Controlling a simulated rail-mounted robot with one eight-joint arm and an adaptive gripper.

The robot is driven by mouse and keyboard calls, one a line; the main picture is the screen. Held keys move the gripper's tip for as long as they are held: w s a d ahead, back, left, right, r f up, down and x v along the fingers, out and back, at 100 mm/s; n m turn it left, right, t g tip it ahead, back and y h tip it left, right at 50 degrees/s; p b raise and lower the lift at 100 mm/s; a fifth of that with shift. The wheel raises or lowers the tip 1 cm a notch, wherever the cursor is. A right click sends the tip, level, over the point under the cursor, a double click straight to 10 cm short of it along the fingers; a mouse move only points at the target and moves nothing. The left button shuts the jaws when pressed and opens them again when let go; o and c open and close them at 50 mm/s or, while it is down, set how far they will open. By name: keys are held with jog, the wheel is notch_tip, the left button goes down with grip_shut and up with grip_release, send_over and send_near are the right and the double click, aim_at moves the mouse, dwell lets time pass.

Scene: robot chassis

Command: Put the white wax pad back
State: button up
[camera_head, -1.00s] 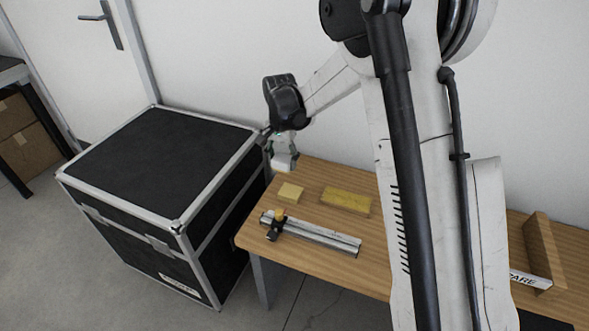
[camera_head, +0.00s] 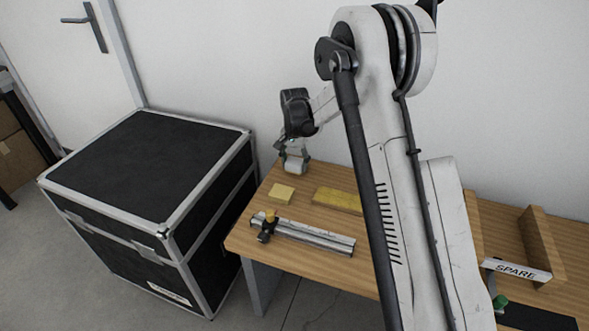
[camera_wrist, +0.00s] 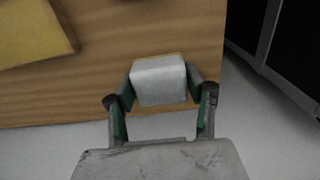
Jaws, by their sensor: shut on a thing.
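The white wax pad (camera_wrist: 158,82) is a pale block held between the two fingers of my gripper (camera_wrist: 160,92) in the wrist view. My gripper (camera_head: 294,166) is shut on it, above the back left part of the wooden table (camera_head: 247,236) in the head view. A small yellow pad (camera_head: 281,193) lies on the table in front of my gripper. A thin yellow edge shows just past the white pad in the wrist view; most of what it belongs to is hidden. The gap between the white pad and the table is hard to judge.
A larger yellow slab (camera_head: 336,200) lies right of the small yellow pad. A metal rail with a dark clamp (camera_head: 310,236) lies nearer the front. A black case (camera_head: 140,165) stands left of the table. A wooden holder marked SPARE (camera_head: 535,245) stands at right.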

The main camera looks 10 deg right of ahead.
jog(key=shift+f, duration=0.8)
jog(key=shift+f+b, duration=0.2)
jog(key=shift+b, duration=0.1)
jog(key=o, duration=1.1)
jog(key=shift+r, duration=0.1)
